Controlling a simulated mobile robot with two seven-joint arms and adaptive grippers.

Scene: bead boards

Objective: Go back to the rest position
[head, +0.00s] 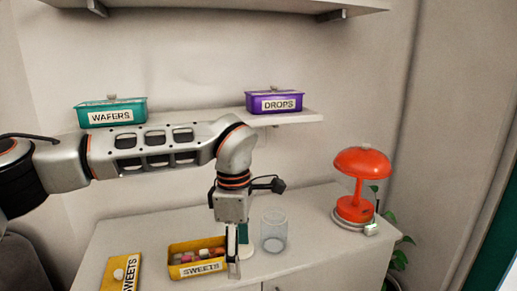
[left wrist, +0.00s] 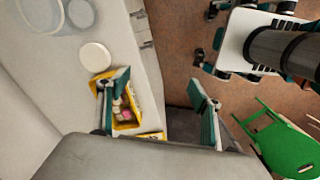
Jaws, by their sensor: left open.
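My left gripper (head: 233,262) hangs pointing down at the front right of the open yellow sweets box (head: 184,269), partly in front of it. In the left wrist view its two teal-padded fingers stand wide apart, with nothing between them (left wrist: 162,95). The box holds several small coloured sweets and also shows in the left wrist view (left wrist: 131,122), partly behind one finger. My right gripper is not in view.
A clear glass jar (head: 273,231) stands just right of the gripper on the white cabinet (head: 320,222), with an orange lamp (head: 357,180) farther right. The teal wafers box (head: 111,111) and purple drops box (head: 274,101) sit on a shelf. A green chair (left wrist: 288,142) stands on the floor.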

